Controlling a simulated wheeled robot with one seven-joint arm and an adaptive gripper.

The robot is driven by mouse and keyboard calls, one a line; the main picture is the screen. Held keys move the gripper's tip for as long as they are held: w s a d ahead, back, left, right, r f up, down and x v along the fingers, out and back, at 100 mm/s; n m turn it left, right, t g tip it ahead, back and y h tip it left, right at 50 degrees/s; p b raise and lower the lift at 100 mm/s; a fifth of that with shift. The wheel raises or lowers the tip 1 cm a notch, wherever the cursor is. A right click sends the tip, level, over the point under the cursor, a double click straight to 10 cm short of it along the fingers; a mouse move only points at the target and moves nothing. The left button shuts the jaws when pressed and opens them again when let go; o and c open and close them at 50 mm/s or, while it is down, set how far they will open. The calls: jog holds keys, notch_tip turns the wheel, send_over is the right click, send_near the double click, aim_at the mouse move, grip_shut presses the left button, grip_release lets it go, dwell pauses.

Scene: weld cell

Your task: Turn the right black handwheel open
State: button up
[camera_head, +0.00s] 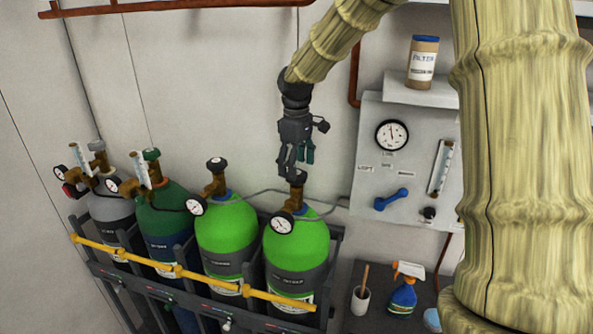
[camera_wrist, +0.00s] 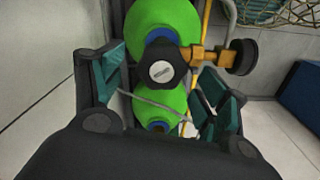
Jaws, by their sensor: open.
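The right black handwheel (camera_head: 298,176) tops the brass valve of the right bright green cylinder (camera_head: 297,245). My gripper (camera_head: 294,168) points down just above it, partly covering it in the head view. In the wrist view, a black lobed handwheel (camera_wrist: 160,71), which appears to be this one, lies between the open fingers of my gripper (camera_wrist: 160,85). Gaps show on both sides, so the fingers do not seem to touch it. The left black handwheel (camera_head: 217,163) stands on the other bright green cylinder (camera_head: 226,232).
Pressure gauges (camera_head: 282,224) stick out from the valves. A yellow bar (camera_head: 200,276) crosses the cylinder rack's front. A grey panel (camera_head: 366,150) with a blue lever (camera_head: 391,199) is on the wall at right. A spray bottle (camera_head: 403,294) stands below it.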

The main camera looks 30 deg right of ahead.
jog(key=shift+r, duration=2.65)
